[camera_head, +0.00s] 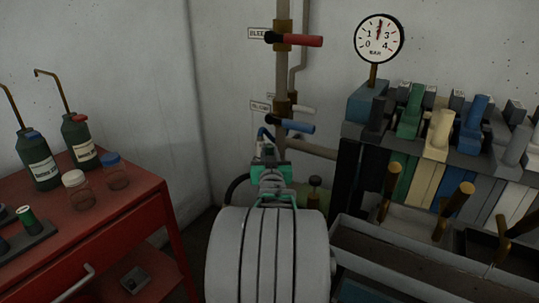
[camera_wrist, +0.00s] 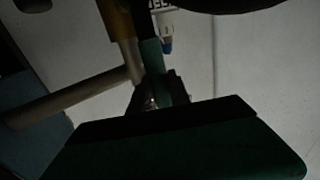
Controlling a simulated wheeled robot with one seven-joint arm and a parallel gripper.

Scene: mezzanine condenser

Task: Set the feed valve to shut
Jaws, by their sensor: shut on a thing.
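The upper valve has a red lever (camera_head: 295,40) pointing right, with a label that seems to read BLEED. The lower valve has a blue lever (camera_head: 298,127) pointing right, and its label (camera_head: 260,106) is partly covered and unreadable. No FEED label is readable. My gripper (camera_head: 268,140) is just left of and below the blue lever. In the wrist view the gripper (camera_wrist: 160,92) is shut on a narrow green bar (camera_wrist: 152,58), seemingly a valve lever. I cannot tell which valve it belongs to.
A pressure gauge (camera_head: 379,38) reads near the top of its dial. A red cart (camera_head: 125,205) with bottles stands at left. A bank of coloured levers (camera_head: 440,130) and a grey trough (camera_head: 395,250) fill the right. Bare wall lies left of the pipe.

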